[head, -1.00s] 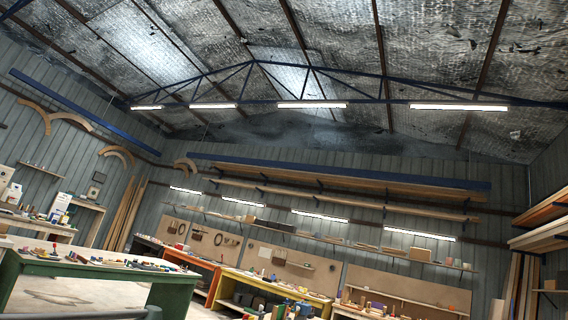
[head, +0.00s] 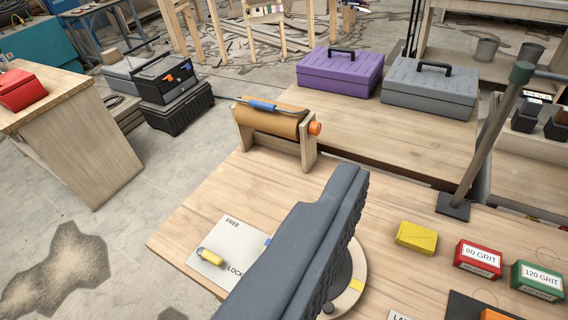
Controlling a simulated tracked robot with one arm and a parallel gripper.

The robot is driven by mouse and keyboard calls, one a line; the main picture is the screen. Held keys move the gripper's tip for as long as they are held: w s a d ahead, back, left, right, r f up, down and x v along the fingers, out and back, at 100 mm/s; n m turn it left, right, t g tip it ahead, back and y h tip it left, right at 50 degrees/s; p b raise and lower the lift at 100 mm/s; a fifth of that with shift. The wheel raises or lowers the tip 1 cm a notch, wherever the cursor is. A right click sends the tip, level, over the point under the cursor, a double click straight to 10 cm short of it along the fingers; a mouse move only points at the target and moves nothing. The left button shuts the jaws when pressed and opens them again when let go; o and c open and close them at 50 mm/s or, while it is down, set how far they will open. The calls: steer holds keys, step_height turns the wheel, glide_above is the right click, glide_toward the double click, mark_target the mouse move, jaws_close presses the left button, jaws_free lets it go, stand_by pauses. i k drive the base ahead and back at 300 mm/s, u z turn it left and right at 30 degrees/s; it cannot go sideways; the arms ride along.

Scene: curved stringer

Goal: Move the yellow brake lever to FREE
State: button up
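The yellow brake lever (head: 210,257) is a short, rounded handle on a white plate (head: 240,237) at the front left of the wooden bench (head: 190,212). The plate reads FREE at its far side and LOCK at its near side. The lever lies at the plate's left, with its right end toward the word LOCK. A long dark grey ribbed bar (head: 312,235) covers the plate's near right part; I cannot tell whether it is mine.
A roller stand (head: 270,124) stands behind the plate. A round disc (head: 358,262) is partly under the bar. A grey post (head: 488,140) and a yellow box (head: 416,238) stand to the right. Purple (head: 340,74) and grey (head: 430,90) toolboxes are at the back.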

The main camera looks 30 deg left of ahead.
mark_target(205, 254)
steer(key=u, duration=1.15)
